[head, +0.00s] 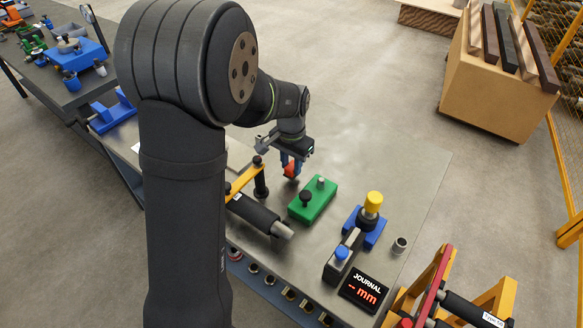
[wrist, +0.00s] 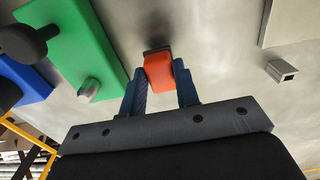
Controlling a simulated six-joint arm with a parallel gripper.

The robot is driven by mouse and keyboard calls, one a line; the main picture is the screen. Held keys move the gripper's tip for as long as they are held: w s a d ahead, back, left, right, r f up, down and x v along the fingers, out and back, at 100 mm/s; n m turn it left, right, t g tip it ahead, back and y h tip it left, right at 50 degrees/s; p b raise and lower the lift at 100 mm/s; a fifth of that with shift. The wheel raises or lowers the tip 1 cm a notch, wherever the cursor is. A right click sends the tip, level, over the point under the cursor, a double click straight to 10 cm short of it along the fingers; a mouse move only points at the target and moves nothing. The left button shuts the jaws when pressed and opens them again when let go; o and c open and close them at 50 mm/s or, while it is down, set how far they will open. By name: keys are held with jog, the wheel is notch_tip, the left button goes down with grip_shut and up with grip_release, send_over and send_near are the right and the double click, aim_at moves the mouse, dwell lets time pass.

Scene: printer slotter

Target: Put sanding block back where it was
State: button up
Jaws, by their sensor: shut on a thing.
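The sanding block, an orange-red block (wrist: 159,73), is between the two blue fingers of my gripper (wrist: 160,86) in the wrist view. A dark patch at its far end may be its pad or its shadow. In the head view my gripper (head: 291,163) points down over the grey table, and the orange block (head: 290,171) shows at its fingertips. It is beyond the green fixture, apart from it. I cannot tell whether the block touches the table. My arm hides part of the table on the left.
The green fixture (head: 315,201) has a black knob and a silver peg. A black roller (head: 253,214) and a yellow lever (head: 243,182) are nearby. A blue fixture with a yellow knob (head: 373,203) and a journal display (head: 365,289) stand right. The table's back right is clear.

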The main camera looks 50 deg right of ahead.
aim_at(292, 166)
jog(key=shift+f, duration=1)
jog(key=o, duration=1)
jog(key=shift+f, duration=0.1)
jog(key=shift+o, duration=0.2)
notch_tip(292, 166, up, 12)
jog(key=shift+f, duration=4.15)
jog(key=shift+f, duration=0.1)
